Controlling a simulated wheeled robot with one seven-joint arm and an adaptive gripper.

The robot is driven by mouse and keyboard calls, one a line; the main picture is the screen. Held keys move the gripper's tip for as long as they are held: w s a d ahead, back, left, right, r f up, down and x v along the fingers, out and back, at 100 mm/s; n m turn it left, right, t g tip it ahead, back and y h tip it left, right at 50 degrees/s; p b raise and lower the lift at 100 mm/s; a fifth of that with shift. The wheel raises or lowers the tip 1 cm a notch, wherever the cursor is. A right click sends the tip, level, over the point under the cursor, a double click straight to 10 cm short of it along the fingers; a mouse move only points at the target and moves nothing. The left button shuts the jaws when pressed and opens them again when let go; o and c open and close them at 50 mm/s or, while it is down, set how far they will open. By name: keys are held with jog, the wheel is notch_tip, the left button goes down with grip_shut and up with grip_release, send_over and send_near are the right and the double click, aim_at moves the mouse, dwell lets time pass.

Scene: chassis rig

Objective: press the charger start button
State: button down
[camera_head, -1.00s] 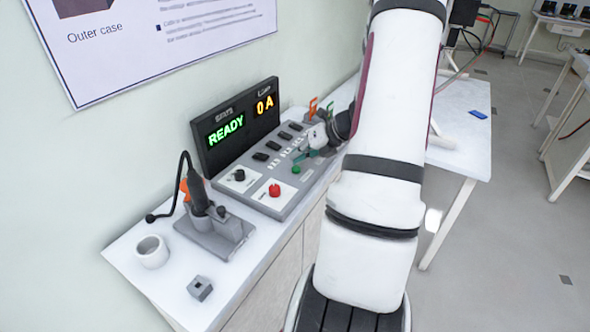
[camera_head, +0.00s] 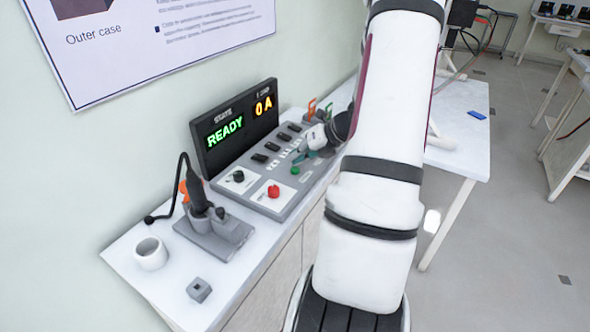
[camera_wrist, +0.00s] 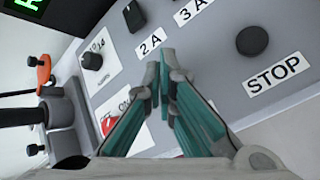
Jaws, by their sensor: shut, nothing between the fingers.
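The charger panel (camera_head: 262,205) lies on the bench, with a green round button (camera_head: 295,170) near its front edge. I take this as the start button, but its label is not readable. My gripper (camera_head: 299,158) is over the panel, just behind and right of the green button in the head view. In the wrist view my gripper (camera_wrist: 162,78) has its teal fingers shut and empty, pointing at the panel below the "2 A" label. A black button (camera_wrist: 252,41) sits above the "STOP" label. The green button is not visible there, and contact with the panel cannot be told.
The display (camera_head: 236,125) reads READY and 0 A. A red knob (camera_head: 273,191) and a black knob (camera_head: 239,176) stand left of my gripper. A plug fixture (camera_head: 214,232), a white cup (camera_head: 150,253) and a small grey block (camera_head: 199,289) are nearer on the bench.

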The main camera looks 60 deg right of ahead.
aim_at(297, 168)
jog(key=shift+f, duration=0.4)
jog(key=shift+f+b, duration=0.45)
jog(key=shift+b, duration=0.05)
dwell(0.8)
jog(key=shift+r, duration=0.1)
jog(key=shift+r+p, duration=0.75)
jog(key=shift+r, duration=0.05)
jog(key=shift+r+p, duration=2)
jog(key=shift+r, duration=0.55)
